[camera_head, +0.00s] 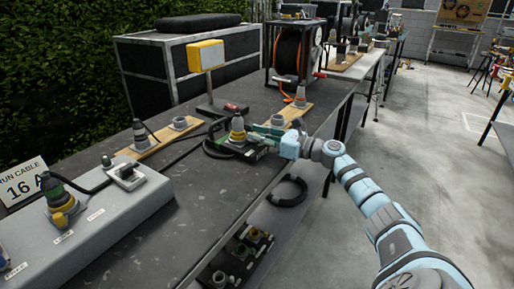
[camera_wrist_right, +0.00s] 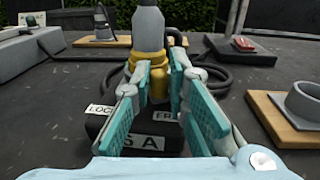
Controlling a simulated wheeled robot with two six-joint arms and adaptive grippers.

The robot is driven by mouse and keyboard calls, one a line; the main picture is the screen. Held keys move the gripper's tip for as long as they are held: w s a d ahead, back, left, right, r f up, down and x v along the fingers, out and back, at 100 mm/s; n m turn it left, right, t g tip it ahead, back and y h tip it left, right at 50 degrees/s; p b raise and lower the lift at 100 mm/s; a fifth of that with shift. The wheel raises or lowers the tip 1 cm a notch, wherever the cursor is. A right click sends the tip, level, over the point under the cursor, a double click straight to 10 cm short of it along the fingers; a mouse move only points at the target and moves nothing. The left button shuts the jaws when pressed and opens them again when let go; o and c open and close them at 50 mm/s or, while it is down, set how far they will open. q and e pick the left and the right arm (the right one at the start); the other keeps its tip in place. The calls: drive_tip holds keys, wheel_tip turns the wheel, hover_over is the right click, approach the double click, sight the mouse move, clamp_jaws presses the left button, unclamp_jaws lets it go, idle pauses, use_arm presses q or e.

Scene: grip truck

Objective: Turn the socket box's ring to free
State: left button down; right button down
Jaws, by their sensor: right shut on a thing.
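The socket box (camera_head: 246,150) is a low dark box on the long dark table. A yellow ring (camera_head: 237,136) sits on its top, with a grey plug (camera_head: 237,122) standing upright in it. In the right wrist view the box (camera_wrist_right: 140,143) shows white labels, "LOC…" at left, "FR…" at right and "SA" in front, partly hidden by my fingers. My right gripper (camera_head: 262,133) reaches in from the right. Its teal-padded fingers (camera_wrist_right: 160,75) are closed on the yellow ring (camera_wrist_right: 175,88), one on each side, below the grey plug (camera_wrist_right: 149,28). My left gripper is not in view.
A wooden board with a grey socket (camera_head: 274,119) and cone-like plug stands just behind the gripper. A yellow lamp (camera_head: 206,55) on a stand is farther back. A grey panel (camera_head: 85,215) with a green-and-yellow plug is at left. A black cable lies around the box.

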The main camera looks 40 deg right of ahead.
drive_tip(key=shift+d+f+y, duration=0.1)
drive_tip(key=shift+y, duration=0.2)
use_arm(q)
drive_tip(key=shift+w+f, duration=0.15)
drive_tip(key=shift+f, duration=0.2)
use_arm(e)
drive_tip(key=shift+w, duration=0.1)
drive_tip(key=c, duration=1.6)
unclamp_jaws()
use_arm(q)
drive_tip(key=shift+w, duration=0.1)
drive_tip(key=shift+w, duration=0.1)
use_arm(e)
drive_tip(key=v, duration=0.7)
drive_tip(key=shift+s+d, duration=0.2)
drive_tip(key=shift+s, duration=0.05)
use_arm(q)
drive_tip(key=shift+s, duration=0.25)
